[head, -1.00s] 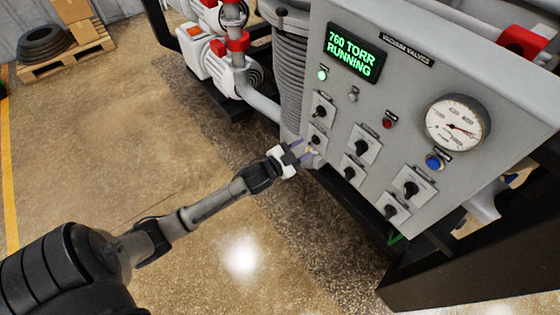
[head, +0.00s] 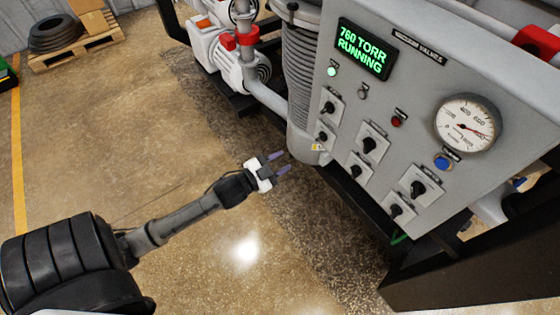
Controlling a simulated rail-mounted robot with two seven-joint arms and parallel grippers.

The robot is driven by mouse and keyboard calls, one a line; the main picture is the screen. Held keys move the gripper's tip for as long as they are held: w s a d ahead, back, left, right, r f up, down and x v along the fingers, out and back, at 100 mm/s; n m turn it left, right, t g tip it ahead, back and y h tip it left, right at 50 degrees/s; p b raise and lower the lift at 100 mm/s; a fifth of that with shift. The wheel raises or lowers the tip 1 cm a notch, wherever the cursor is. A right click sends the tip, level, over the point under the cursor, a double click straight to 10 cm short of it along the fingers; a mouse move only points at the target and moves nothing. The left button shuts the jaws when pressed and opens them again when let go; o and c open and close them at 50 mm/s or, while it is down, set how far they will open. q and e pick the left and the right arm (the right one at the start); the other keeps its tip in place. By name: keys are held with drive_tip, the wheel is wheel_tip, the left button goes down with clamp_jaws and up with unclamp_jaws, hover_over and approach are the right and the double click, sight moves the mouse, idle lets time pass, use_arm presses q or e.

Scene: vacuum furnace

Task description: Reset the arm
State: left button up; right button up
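My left gripper (head: 279,163) is in the middle of the head view, at the end of my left arm that comes in from the lower left. Its two purple-grey fingers are apart with nothing between them. It is clear of the grey vacuum valve panel (head: 400,92), to the left of its lower switches. My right gripper is not in the view.
A round gauge (head: 467,123) and a blue button (head: 443,162) are on the panel's right. A ribbed column (head: 300,75) and white pump (head: 238,65) stand behind. A pallet (head: 75,50) with tires and boxes is far left. The floor left of the machine is open.

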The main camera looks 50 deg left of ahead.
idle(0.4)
use_arm(q)
drive_tip(key=s+a+f+n+g+y, duration=0.3)
drive_tip(key=s+f+n+g+y, duration=0.15)
drive_tip(key=f+g, duration=0.35)
drive_tip(key=s+d+f+g+h, duration=0.2)
drive_tip(key=s+d+g+h, duration=0.35)
drive_tip(key=s+d, duration=1.2)
wheel_tip(320, 180, up, 25)
drive_tip(key=y+p, duration=0.1)
drive_tip(key=p, duration=2.3)
drive_tip(key=shift+w+a+r+g+y+p, duration=0.2)
drive_tip(key=shift+w+g+y+p, duration=0.05)
drive_tip(key=shift+g+y+p, duration=0.2)
